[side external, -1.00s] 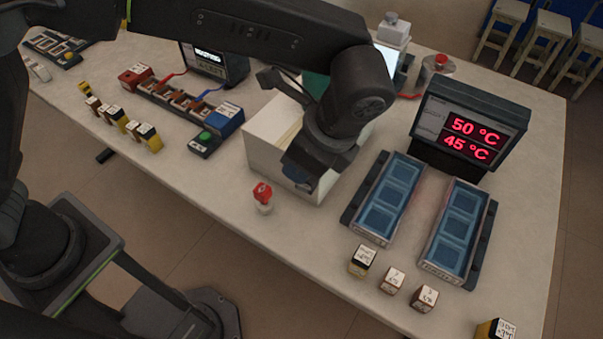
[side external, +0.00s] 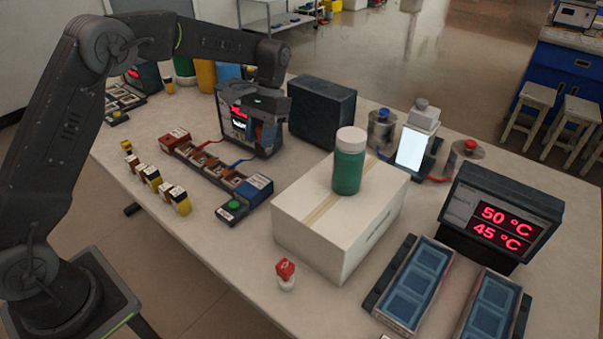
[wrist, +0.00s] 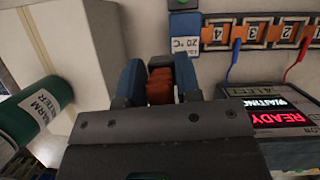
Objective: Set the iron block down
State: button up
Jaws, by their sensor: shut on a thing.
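My gripper (wrist: 160,75) is shut on the iron block (wrist: 160,88), a small reddish-brown block seen between the two blue fingers in the wrist view. In the side view my gripper (side external: 264,132) is in front of the lit display unit (side external: 240,122), beyond the row of numbered slots (side external: 205,165). The block is mostly hidden there by the fingers, and whether it touches anything below cannot be told. The numbered slots (wrist: 255,33) and the READY display (wrist: 275,115) also show in the wrist view.
A white box (side external: 330,235) with a green bottle (side external: 348,170) on top stands right of the slots. A dark box (side external: 325,105) is behind it. Several small blocks (side external: 152,178) line the left edge. Blue trays (side external: 410,285) and a temperature display (side external: 500,225) are at right.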

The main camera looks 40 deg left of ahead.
jog(key=w+f+n+t+h, duration=0.2)
jog(key=w+f+n+t, duration=0.15)
jog(key=w+n, duration=0.7)
jog(key=w+f+n+t+h, duration=0.15)
jog(key=w+n+t, duration=0.3)
jog(key=n, duration=1.05)
jog(key=shift+n+y, duration=0.25)
jog(key=shift+y, duration=0.1)
jog(key=f, duration=1)
jog(key=shift+w+d+f, duration=0.1)
jog(key=shift+w+f, duration=0.05)
jog(key=shift+w, duration=0.05)
jog(key=shift+f, duration=0.1)
jog(key=o, duration=1.1)
jog(key=shift+c, duration=0.2)
jog(key=v, duration=1.2)
